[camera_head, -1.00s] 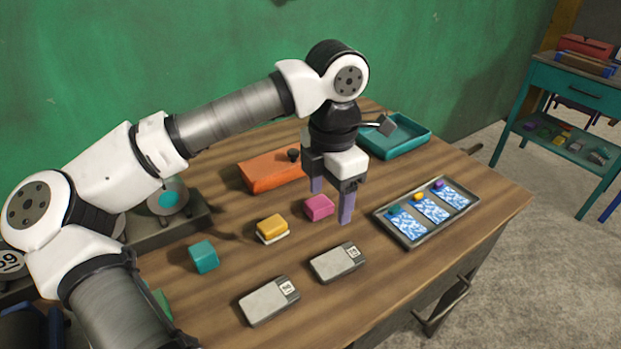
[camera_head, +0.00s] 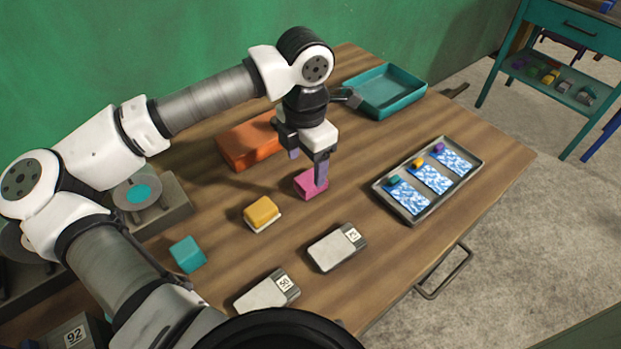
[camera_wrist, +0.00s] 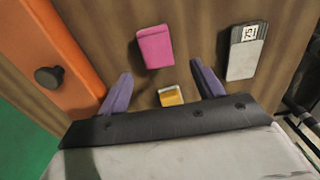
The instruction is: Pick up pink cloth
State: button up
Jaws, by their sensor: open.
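The pink cloth (camera_head: 309,184) is a small folded block lying on the wooden table. It also shows in the wrist view (camera_wrist: 154,47), top centre, ahead of the fingertips and between their lines. My gripper (camera_head: 307,171) is above the cloth with its two purple fingers apart and nothing between them. I cannot tell the exact height of the fingertips over the cloth.
A yellow block on a white base (camera_head: 262,212) and a teal cube (camera_head: 188,254) lie left of the cloth. An orange box (camera_head: 246,146) is behind. Two grey labelled blocks lie in front. A patterned tray (camera_head: 469,180) is right; a teal tray (camera_head: 417,92) is at the back.

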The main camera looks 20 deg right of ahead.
aim_at(308, 179)
jog(key=shift+w+d+f+p, duration=0.15)
jog(key=shift+f+p, duration=0.4)
jog(key=shift+f, duration=0.95)
jog(key=shift+w+d+f+p, duration=0.15)
jog(key=shift+f+p, duration=0.35)
jog(key=shift+f, duration=0.95)
jog(key=c, duration=1.1)
